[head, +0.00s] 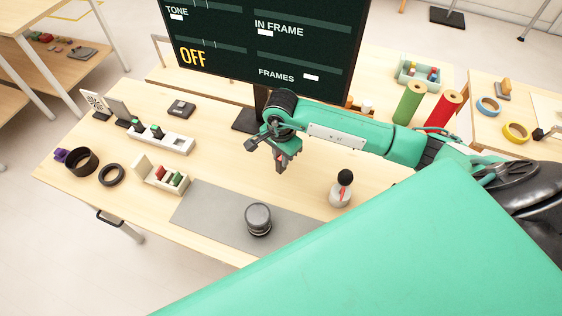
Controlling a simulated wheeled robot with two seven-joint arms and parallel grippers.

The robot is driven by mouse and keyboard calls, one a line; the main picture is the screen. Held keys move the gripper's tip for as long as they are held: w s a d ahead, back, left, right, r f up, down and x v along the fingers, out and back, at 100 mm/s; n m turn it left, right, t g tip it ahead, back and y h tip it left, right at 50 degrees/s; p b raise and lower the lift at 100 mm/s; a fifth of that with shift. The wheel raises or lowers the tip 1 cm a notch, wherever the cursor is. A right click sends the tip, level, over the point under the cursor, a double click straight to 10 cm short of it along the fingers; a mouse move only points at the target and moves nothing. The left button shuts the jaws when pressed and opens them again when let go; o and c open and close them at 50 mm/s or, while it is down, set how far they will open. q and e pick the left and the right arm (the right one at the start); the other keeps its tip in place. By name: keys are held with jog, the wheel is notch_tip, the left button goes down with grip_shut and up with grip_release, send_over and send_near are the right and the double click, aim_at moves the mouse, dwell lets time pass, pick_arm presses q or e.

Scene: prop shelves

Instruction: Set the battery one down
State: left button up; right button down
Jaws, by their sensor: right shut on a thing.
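My right gripper (283,160) hangs over the wooden table, just behind the grey mat (205,205). It is shut on a small dark thing with a reddish part, which I take to be the battery; the fingers hide much of it, and it looks held above the table. A white holder (160,138) with dark, green-marked pieces standing in it is to the left. My left gripper is out of view.
A dark round lens-like object (258,219) stands on the mat. A bottle with a black ball top (341,190) stands right of the gripper. A cream rack (160,175) holds small coloured pieces. A large screen (265,45) stands behind. Bare wood lies left of the gripper.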

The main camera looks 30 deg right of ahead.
notch_tip(320, 180, down, 4)
jog(key=shift+f+p, duration=0.25)
jog(key=shift+p, duration=0.4)
jog(key=shift+f, duration=0.1)
jog(key=shift+f+b, duration=0.15)
jog(key=shift+b, duration=0.15)
jog(key=c, duration=1.3)
grip_release()
